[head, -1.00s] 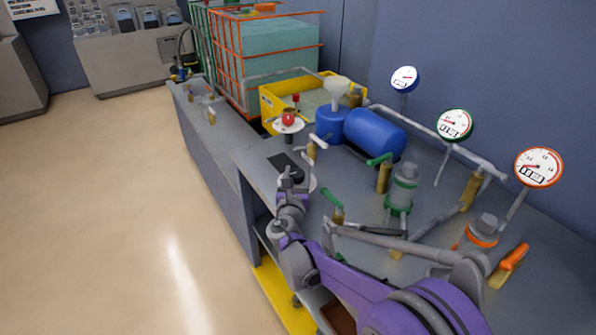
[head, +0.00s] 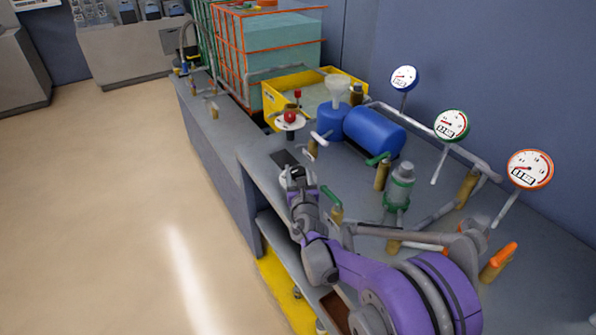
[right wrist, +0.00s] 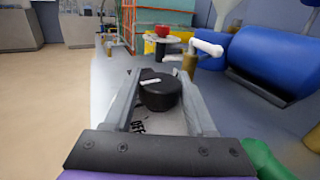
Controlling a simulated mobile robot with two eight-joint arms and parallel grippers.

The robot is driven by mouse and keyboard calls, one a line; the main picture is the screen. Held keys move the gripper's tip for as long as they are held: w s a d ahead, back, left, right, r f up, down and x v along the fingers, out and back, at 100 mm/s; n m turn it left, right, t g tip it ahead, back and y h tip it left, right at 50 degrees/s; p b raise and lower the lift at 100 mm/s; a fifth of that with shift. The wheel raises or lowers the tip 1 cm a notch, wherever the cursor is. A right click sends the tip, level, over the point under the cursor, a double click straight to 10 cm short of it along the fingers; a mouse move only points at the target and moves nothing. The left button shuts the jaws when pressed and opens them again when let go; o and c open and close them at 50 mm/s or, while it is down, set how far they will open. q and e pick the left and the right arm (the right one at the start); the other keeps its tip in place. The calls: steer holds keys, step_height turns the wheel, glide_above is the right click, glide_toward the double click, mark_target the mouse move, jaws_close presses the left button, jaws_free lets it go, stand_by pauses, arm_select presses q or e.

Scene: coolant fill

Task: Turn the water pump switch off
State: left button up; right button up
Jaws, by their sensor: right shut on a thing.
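The water pump switch looks to be the round black knob (right wrist: 160,92) with a white pointer line, seen in the right wrist view. The line lies nearly crosswise in that picture. Part of a black label that seems to read "OFF" shows on the plate just below and left of the knob. My right gripper (right wrist: 160,98) is shut on the knob, one grey finger on each side. My left gripper is in neither view.
A white-handled valve (head: 314,143) and a red knob on a white disc (head: 290,118) stand beyond the gripper. Green-handled valves (head: 335,205), a blue tank (head: 374,133) and a yellow bin (head: 345,77) are nearby. The floor at left is clear.

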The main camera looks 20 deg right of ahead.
steer(key=o, duration=1.4)
steer(key=shift+c, duration=0.2)
steer(key=v, duration=1)
steer(key=shift+s+a, duration=0.1)
steer(key=shift+s, duration=0.25)
